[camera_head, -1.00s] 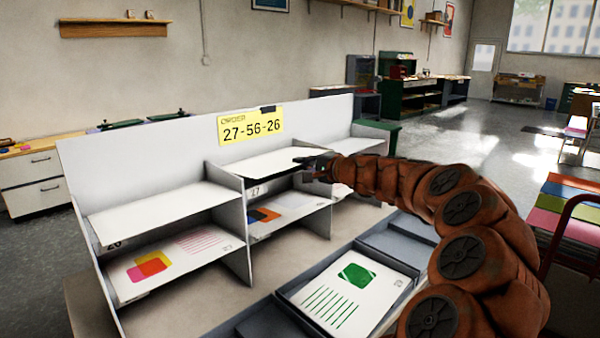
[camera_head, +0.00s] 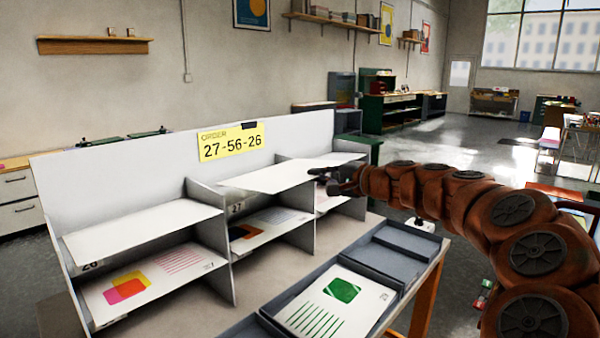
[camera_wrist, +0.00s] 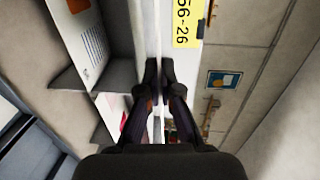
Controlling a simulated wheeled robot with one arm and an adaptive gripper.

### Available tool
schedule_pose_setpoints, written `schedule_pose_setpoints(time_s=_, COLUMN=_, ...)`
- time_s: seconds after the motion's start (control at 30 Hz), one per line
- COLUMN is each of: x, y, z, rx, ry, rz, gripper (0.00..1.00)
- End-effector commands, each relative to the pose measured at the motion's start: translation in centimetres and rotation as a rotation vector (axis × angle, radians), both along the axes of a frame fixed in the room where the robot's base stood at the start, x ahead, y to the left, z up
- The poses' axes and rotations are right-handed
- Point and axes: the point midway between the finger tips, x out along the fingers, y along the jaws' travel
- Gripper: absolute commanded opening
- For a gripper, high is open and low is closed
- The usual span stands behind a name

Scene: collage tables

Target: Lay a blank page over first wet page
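My gripper (camera_head: 328,178) is at the top of the white rack's middle bay. Its fingers are pinched together on the right end of a blank white page (camera_head: 265,178), which shows edge-on between the fingertips in the wrist view. The page is tilted and juts past the front of the upper shelf; I cannot tell if it still touches the shelf. A page with a green shape and green stripes (camera_head: 318,310) lies face up in a grey tray (camera_head: 270,322) in front of the rack. I cannot tell whether its ink is wet.
Lower bays hold a pink-and-yellow page (camera_head: 182,262), an orange-and-blue page (camera_head: 275,217) and a partly hidden page at right. Blank white sheet (camera_head: 150,228) covers the upper left shelf. A yellow order card (camera_head: 231,141) reads 27-56-26. Tray compartments (camera_head: 390,250) behind the green page look empty.

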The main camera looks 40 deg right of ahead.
Motion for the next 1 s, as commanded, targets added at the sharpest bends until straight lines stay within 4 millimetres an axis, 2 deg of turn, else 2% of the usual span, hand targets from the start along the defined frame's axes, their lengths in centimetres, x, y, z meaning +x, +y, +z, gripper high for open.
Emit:
schedule_pose_setpoints(time_s=0.03, x=-1.3, y=-0.4, z=0.0, rx=-0.001, ry=-0.003, rz=-0.007, gripper=0.00)
schedule_pose_setpoints(time_s=0.2, x=-4.4, y=-0.7, z=0.1, rx=-0.002, ry=-0.004, rz=-0.005, gripper=0.00)
schedule_pose_setpoints(time_s=0.4, x=-6.6, y=-1.1, z=0.0, rx=-0.002, ry=-0.001, rz=-0.005, gripper=0.00)
schedule_pose_setpoints(time_s=0.6, x=-7.4, y=-1.1, z=0.0, rx=0.000, ry=-0.001, rz=-0.003, gripper=0.00)
schedule_pose_setpoints(time_s=1.0, x=-7.4, y=-1.1, z=0.1, rx=0.000, ry=-0.001, rz=-0.002, gripper=0.00)
